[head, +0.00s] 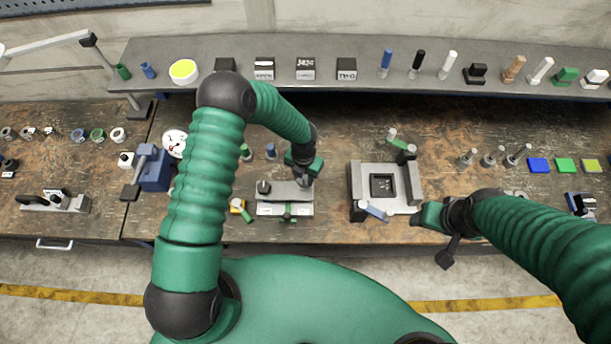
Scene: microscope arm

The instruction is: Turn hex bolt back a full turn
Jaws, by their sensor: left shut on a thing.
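My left gripper (303,178) points down over the right part of a small grey metal fixture (272,209) on the workbench. It is shut on what appears to be the hex bolt at the fixture's top. The bolt itself is hidden by the jaws and wrist, so its angle cannot be told. A dark knob stands at the fixture's left end. My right gripper (446,252) hangs near the bench's front edge, right of the grey vise-like block, away from the fixture. Its jaws are too small and dark to read.
A blue vise (153,168) stands to the left. A back shelf (205,52) holds several small items. Colored pads (565,165) lie at the right.

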